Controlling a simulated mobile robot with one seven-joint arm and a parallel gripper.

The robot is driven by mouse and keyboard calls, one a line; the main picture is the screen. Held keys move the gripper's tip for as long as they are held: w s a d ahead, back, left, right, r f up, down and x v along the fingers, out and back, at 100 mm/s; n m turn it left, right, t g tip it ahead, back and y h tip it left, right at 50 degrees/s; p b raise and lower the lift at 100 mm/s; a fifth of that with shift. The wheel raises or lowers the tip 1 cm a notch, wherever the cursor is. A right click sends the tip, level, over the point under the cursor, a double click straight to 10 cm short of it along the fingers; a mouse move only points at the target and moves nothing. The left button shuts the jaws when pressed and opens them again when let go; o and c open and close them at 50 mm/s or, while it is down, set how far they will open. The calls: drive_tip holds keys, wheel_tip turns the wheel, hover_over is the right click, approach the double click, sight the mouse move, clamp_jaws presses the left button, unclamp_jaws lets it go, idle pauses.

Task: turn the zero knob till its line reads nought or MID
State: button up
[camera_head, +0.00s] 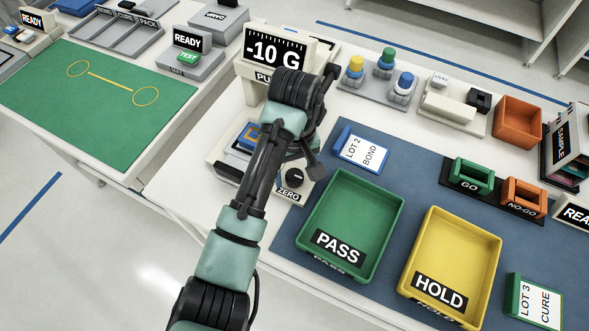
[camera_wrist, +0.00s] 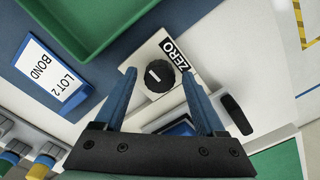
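The zero knob (camera_wrist: 163,84) is a round black knob on the pull tester's white base, beside a ZERO label (camera_wrist: 178,54). Its short white line lies off-centre toward the picture's left in the wrist view. In the head view the knob (camera_head: 294,177) shows just below my wrist. The tester's display (camera_head: 272,52) reads -10 G. My gripper (camera_wrist: 159,73) is open, its two blue fingers on either side of the knob in the wrist view. Gaps show between knob and fingers; I cannot tell whether the tips are down at its height.
A green PASS tray (camera_head: 343,270) and a yellow HOLD tray (camera_head: 487,268) stand close by on the blue mat. A LOT 2 BOND card holder (camera_head: 362,150) is near the knob. A black lever (camera_wrist: 236,115) stands beside one finger in the wrist view.

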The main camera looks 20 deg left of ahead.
clamp_jaws()
drive_tip(key=shift+r+m+p, duration=0.1)
drive_tip(key=shift+m+p, duration=0.2)
drive_tip(key=shift+p, duration=0.05)
drive_tip(key=m+p, duration=0.2)
drive_tip(key=shift+r+m, duration=0.15)
drive_tip(key=shift+m, duration=0.15)
drive_tip(key=m+p, duration=0.3)
drive_tip(key=m, duration=0.1)
drive_tip(key=m+p, duration=0.3)
drive_tip(key=m, duration=0.1)
drive_tip(key=shift+m, duration=0.4)
drive_tip(key=shift+m+p, duration=0.65)
drive_tip(key=shift+m, duration=1.25)
drive_tip(key=shift+f, duration=0.2)
drive_tip(key=shift+w, duration=0.1)
